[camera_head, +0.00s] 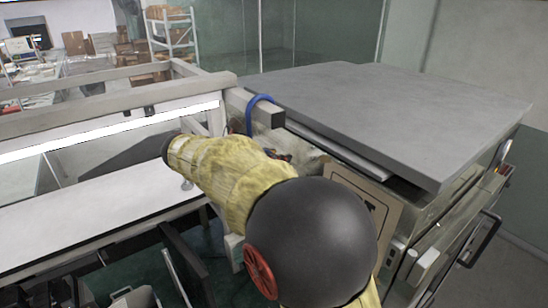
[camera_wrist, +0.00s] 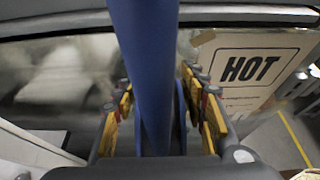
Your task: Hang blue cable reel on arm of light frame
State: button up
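The blue cable reel (camera_head: 260,101) shows in the head view as a blue arc at the end of the light frame's short arm (camera_head: 262,111). The arc rises over that arm; its lower part is hidden, so I cannot tell whether the reel rests on it. In the wrist view the reel (camera_wrist: 150,75) runs as an upright blue band between the yellow-padded fingers of my gripper (camera_wrist: 158,85). The fingers stand apart on both sides of the band, with narrow gaps visible. In the head view my gripper is mostly hidden behind my yellow-covered arm.
The light frame (camera_head: 110,101) with a lit bar spans the left side. A grey-topped machine (camera_head: 390,110) stands close on the right, with a "HOT" sign (camera_wrist: 245,68) on its side. A white surface (camera_head: 100,210) lies below the frame.

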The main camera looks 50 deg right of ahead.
jog(key=shift+o, duration=1)
jog(key=shift+f, duration=0.1)
jog(key=v, duration=1.2)
jog(key=s+a+f+m+t+y, duration=0.3)
jog(key=s+a+f+m+y, duration=0.15)
jog(key=a, duration=0.45)
jog(key=s+a+f+m+t+y, duration=0.4)
jog(key=a+f+m, duration=0.15)
jog(key=a, duration=0.35)
jog(key=s+a+f+m+t+y, duration=0.3)
jog(key=s+a+f+m+y, duration=0.15)
jog(key=a, duration=0.45)
notch_tip(320, 180, down, 31)
jog(key=b, duration=2.9)
jog(key=shift+r+b, duration=0.2)
jog(key=shift+b, duration=0.2)
jog(key=shift+a, duration=0.15)
